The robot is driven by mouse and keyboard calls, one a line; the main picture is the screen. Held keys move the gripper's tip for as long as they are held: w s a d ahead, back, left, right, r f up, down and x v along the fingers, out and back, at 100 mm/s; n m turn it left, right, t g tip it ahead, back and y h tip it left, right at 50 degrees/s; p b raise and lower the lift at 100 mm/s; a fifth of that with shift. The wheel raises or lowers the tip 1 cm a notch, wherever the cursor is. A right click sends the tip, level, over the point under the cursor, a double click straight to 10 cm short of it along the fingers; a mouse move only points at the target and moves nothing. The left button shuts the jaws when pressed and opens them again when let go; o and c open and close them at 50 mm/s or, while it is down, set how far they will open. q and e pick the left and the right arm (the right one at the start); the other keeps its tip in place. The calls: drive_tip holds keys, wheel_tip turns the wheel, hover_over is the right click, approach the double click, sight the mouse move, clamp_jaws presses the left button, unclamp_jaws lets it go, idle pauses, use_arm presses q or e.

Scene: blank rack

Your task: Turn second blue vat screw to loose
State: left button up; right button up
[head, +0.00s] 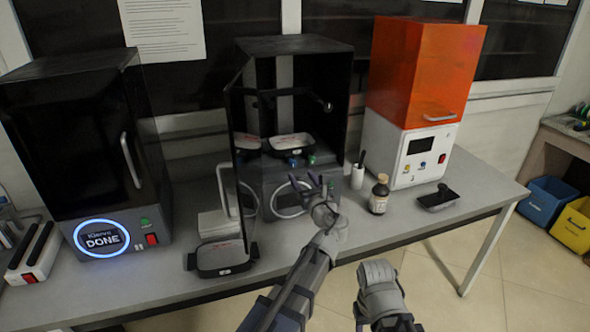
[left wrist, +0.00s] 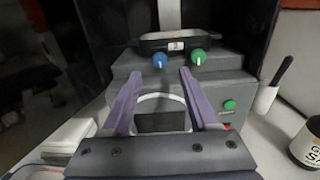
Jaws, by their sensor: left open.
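The open black printer (head: 262,190) stands mid-table with its door swung open to the left. Inside, a dark vat (head: 291,144) rests on the platform, also seen in the left wrist view (left wrist: 180,42). In front of it are a blue screw knob (head: 293,162) and, to its right, a green one (head: 311,159). In the left wrist view the blue knob (left wrist: 160,60) lies just beyond my left fingertips (left wrist: 160,74), the green knob (left wrist: 198,57) right of them. My left gripper (head: 316,182) is open and empty before the printer. My right arm's end (head: 379,275) is low; its jaws are unclear.
A second tray (head: 226,270) lies at the table's front edge. A closed printer reading DONE (head: 103,239) stands left. A brown bottle (head: 379,196), white cup (head: 357,178), orange-lided machine (head: 425,70) and small dark tray (head: 437,203) stand right.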

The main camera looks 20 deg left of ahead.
sight(293, 164)
use_arm(q)
drive_tip(key=x, duration=0.6)
drive_tip(key=shift+w+a, duration=0.25)
drive_tip(key=shift+w, duration=0.05)
clamp_jaws()
idle(0.4)
